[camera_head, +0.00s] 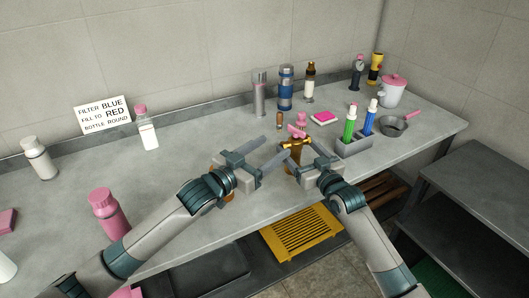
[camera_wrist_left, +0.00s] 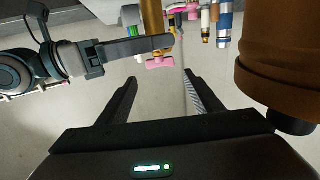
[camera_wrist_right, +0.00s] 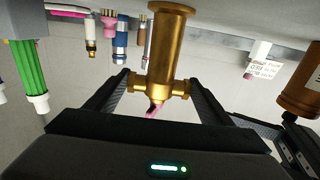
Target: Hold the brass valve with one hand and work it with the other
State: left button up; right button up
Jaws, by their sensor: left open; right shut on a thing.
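The brass valve (camera_head: 295,147) stands upright near the front edge of the counter, with a small pink handle (camera_head: 297,131) on top. My right gripper (camera_head: 298,160) is shut on the valve's brass body. In the right wrist view the valve (camera_wrist_right: 165,60) stands between the fingers (camera_wrist_right: 160,92), and part of the handle (camera_wrist_right: 154,109) shows. My left gripper (camera_head: 264,153) is open and empty, just left of the valve. In the left wrist view the handle (camera_wrist_left: 160,62) lies a little beyond the open fingertips (camera_wrist_left: 160,82), apart from them.
A brown bottle-like thing (camera_wrist_left: 280,55) stands close beside my left gripper, mostly hidden in the head view. A grey holder (camera_head: 354,147) with green and blue markers stands right of the valve. Several bottles stand behind.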

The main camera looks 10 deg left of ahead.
pick_arm(q)
jog(key=shift+v, duration=0.9)
jog(key=shift+o, duration=1.4)
jog(key=w+d+r+g+y, duration=0.2)
jog(key=w+d+r+g, duration=0.2)
jog(key=w+r, duration=0.8)
jog(key=shift+s+d+r+g+y, duration=0.1)
jog(key=shift+s+r+g+y, duration=0.15)
jog(key=shift+s+g+y, duration=0.8)
jog(key=shift+s+a+r+g+y, duration=0.1)
jog(key=shift+s+r+g+y, duration=0.15)
jog(key=shift+s+g+y, duration=0.75)
jog(key=shift+s+d+r+g+y, duration=0.1)
jog(key=shift+s+r+g+y, duration=0.3)
jog(key=shift+g, duration=1.25)
